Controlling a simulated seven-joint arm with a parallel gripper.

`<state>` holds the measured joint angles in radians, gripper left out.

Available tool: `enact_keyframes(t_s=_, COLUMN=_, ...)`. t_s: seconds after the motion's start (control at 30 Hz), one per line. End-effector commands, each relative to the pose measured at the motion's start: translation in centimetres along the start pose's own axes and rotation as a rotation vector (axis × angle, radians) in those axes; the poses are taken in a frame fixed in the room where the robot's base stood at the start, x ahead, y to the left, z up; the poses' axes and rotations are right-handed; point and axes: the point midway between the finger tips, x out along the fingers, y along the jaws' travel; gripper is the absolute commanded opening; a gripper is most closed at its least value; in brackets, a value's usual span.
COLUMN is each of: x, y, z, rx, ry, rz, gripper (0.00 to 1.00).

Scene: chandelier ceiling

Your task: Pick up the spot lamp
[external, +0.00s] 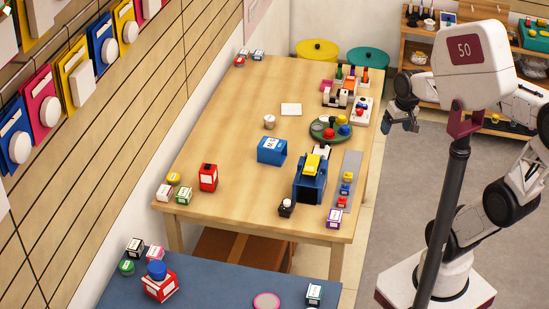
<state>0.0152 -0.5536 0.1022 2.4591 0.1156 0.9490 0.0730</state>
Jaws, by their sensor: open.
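I cannot tell for sure which object is the spot lamp; nothing in this view clearly reads as one at this size. Small candidates on the wooden table (225,150) are a short pale cylinder (269,121) near the middle and a small dark item (286,207) at the front edge. My gripper (402,125) is open and empty, off the table's right side, beyond the tray of small items. It points downward and touches nothing that I can see. The white box marked 50 (473,64) on a dark pole hides part of my arm.
A blue box (272,151), a blue holder with a yellow top (310,180), a grey strip of blocks (346,180) and a green round tray (330,129) stand on the table. Yellow (317,50) and teal (368,60) stools stand behind. The table's left middle is clear.

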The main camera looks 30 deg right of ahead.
Motion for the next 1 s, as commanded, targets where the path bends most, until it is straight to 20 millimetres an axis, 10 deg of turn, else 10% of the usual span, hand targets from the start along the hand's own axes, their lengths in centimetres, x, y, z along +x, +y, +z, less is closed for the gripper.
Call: enact_keyframes(t_s=1.0, x=8.6, y=-8.5, z=-22.4, rx=0.723, ry=-0.3, rz=-0.413, gripper=0.82)
